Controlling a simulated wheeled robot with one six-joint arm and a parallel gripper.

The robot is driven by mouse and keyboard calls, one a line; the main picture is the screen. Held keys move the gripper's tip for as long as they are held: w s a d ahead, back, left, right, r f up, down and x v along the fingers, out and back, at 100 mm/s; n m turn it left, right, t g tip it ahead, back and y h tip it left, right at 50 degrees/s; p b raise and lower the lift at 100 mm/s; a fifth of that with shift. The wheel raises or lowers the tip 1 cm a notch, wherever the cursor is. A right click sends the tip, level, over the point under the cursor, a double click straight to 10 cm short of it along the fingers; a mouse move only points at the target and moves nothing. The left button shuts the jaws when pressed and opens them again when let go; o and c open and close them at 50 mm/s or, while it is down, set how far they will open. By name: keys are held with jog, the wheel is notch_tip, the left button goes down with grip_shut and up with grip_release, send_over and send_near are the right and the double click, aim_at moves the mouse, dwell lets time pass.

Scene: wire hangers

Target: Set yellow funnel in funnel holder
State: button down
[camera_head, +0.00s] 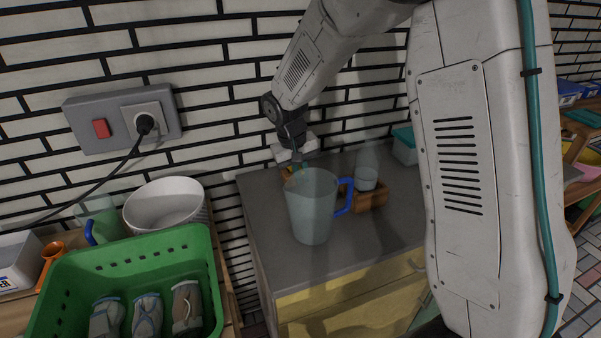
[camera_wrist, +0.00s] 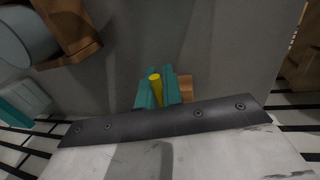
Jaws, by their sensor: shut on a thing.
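The yellow funnel (camera_wrist: 155,86) shows in the wrist view only as a narrow yellow piece between the teal fingers. My gripper (camera_wrist: 157,92) is shut on it, low over the grey counter. A small wooden piece (camera_wrist: 187,87) is close beside the fingers and partly hidden by them. It may be the funnel holder, but I cannot tell, nor whether the funnel touches it. In the head view my gripper (camera_head: 297,165) is at the back of the counter, behind a clear pitcher that hides part of it.
The clear pitcher (camera_head: 312,210) with a blue handle stands on the grey counter (camera_head: 255,205). Right of it is a wooden stand (camera_head: 375,198) holding a clear vessel (camera_head: 366,172). A teal-lidded box (camera_head: 405,148) is behind. A green crate (camera_head: 70,285) and white bowls (camera_head: 165,205) are left.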

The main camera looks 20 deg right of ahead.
aim_at(312, 171)
jog(key=shift+f, duration=0.15)
jog(key=c, duration=1.8)
grip_release()
jog(key=shift+c, duration=0.2)
jog(key=o, duration=1.8)
jog(key=shift+s, duration=3.5)
jog(key=shift+r, duration=3)
